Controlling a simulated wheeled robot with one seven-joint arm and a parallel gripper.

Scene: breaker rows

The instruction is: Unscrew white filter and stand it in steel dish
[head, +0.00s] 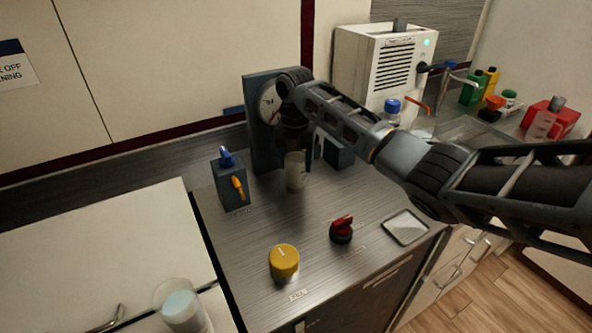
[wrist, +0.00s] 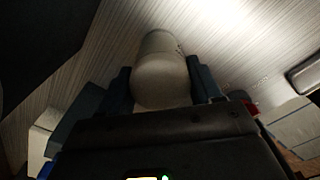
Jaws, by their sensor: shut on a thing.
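The white filter (head: 296,173) is a pale cylinder, upright in front of the dark gauge panel (head: 258,150) on the metal worktop. My gripper (head: 303,160) comes down from above and is shut on it. In the wrist view the filter (wrist: 162,78) sits between the two dark fingers (wrist: 160,90). My gripper and arm hide the filter's upper end, so I cannot tell whether it is still joined to anything. The steel dish (head: 388,226) is a shallow square tray at the worktop's front right and looks empty. It also shows at the right of the wrist view (wrist: 292,78).
A blue-grey box with an orange lever (head: 229,187) stands left of the filter. A yellow knob (head: 284,262) and a red knob (head: 342,229) rise from the worktop in front. A white vented unit (head: 375,70) stands behind. A cup (head: 183,305) is at the lower left.

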